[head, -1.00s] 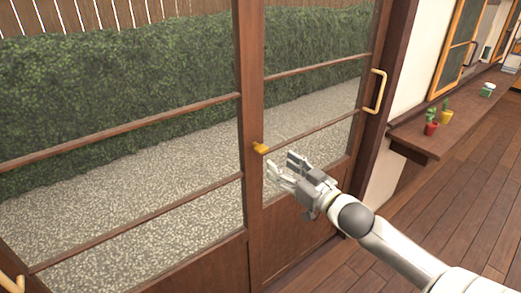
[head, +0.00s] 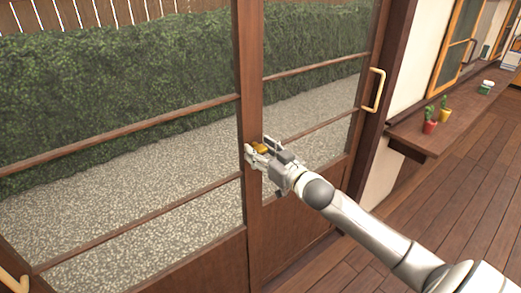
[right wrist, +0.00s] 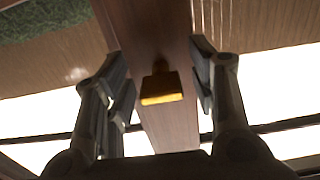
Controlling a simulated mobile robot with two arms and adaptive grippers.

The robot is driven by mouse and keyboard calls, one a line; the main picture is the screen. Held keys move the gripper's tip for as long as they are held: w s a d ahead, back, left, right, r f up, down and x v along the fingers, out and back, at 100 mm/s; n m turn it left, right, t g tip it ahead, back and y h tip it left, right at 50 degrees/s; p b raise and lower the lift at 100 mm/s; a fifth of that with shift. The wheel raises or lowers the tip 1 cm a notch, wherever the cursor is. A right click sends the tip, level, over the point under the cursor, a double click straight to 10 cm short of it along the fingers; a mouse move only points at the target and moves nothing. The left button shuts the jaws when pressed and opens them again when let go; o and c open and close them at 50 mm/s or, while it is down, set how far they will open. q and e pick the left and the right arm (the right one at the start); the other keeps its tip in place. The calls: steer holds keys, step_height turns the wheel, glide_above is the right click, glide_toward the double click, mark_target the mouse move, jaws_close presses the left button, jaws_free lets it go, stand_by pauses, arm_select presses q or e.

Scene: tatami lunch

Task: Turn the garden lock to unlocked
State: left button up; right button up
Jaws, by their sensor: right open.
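The garden lock is a small yellow-brass thumb piece (head: 260,148) on the dark wooden upright where the glass sliding doors (head: 252,210) meet. My right gripper (head: 263,151) is at the lock in the head view, with its fingers around it and partly hiding it. In the right wrist view the lock (right wrist: 161,88) lies between the two open fingers (right wrist: 160,92), with a gap on each side. The fingers do not grip it. My left gripper is in neither view.
Brass pull handles show on the right door (head: 374,90) and at the lower left (head: 12,281). A wooden shelf (head: 420,140) with small potted cacti (head: 431,120) stands to the right. The wooden floor (head: 440,210) is clear.

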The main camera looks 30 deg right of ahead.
steer(key=c, duration=1)
steer(key=n+p, duration=0.1)
steer(key=n, duration=0.2)
steer(key=shift+n, duration=0.4)
steer(key=n+p, duration=0.1)
steer(key=n, duration=0.3)
steer(key=shift+d+r+n, duration=0.1)
steer(key=shift+d+n, duration=0.05)
steer(key=shift+n, duration=0.15)
steer(key=n+p, duration=0.1)
steer(key=n, duration=0.8)
steer(key=shift+r+n, duration=0.1)
steer(key=shift+n, duration=0.2)
